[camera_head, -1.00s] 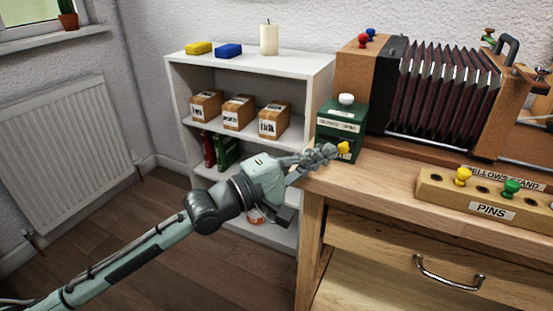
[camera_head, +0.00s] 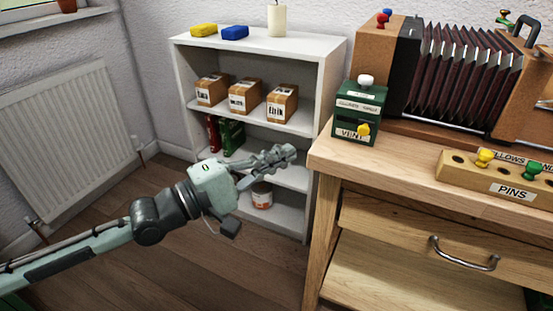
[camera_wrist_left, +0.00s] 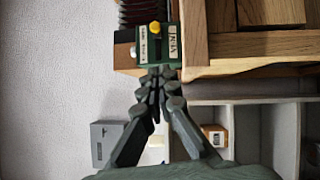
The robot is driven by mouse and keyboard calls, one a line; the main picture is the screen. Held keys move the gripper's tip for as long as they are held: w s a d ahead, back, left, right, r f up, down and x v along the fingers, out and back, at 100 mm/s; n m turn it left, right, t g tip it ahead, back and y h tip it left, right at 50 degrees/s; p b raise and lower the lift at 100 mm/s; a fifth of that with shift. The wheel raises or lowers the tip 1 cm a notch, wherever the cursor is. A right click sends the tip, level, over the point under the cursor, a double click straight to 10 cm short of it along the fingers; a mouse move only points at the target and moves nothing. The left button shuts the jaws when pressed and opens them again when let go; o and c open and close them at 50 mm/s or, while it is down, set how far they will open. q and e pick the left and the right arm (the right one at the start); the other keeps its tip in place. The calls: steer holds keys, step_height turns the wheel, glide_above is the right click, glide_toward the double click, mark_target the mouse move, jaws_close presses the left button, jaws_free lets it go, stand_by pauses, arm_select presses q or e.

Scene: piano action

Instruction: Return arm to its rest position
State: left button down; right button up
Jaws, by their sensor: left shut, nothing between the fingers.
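My left arm comes in from the left in the head view. Its gripper (camera_head: 284,155) is shut and empty, in front of the white shelf and left of the workbench, apart from both. The left wrist view shows the closed fingers (camera_wrist_left: 157,78), with the green box behind their tips. The green box (camera_head: 357,112) stands on the bench's left end, with a white knob on top and a yellow knob (camera_head: 363,129) on its front beside a "VENT" label. The yellow knob also shows in the left wrist view (camera_wrist_left: 154,28). My right gripper is not in view.
The wooden workbench (camera_head: 400,165) holds a bellows device (camera_head: 455,75) and a pin block (camera_head: 475,176). The white shelf (camera_head: 325,95) holds several cartons, books and a can (camera_head: 262,195), with a candle (camera_head: 277,20) on top. Open floor lies below my arm.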

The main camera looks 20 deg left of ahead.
arm_select(q)
steer(key=shift+s+a, duration=0.15)
steer(key=shift+s, duration=0.15)
steer(key=shift+f, duration=0.1)
steer(key=s+a+f+m+g+y, duration=0.1)
steer(key=a+f+m+g+y, duration=0.15)
steer(key=f, duration=0.65)
steer(key=s+a+f+m+g+y, duration=0.1)
steer(key=f+m+y, duration=0.2)
steer(key=f, duration=0.6)
steer(key=s+a+f+m+g+y, duration=0.1)
steer(key=a+f+m+g+y, duration=0.15)
steer(key=f, duration=0.65)
steer(key=s+a+f+m+g+y, duration=0.2)
steer(key=s+f+m+g+y, duration=0.2)
steer(key=s+f, duration=0.9)
steer(key=f+m+g, duration=0.2)
steer(key=shift+s+a+g, duration=0.2)
steer(key=shift+a+g, duration=0.05)
steer(key=shift+g, duration=0.15)
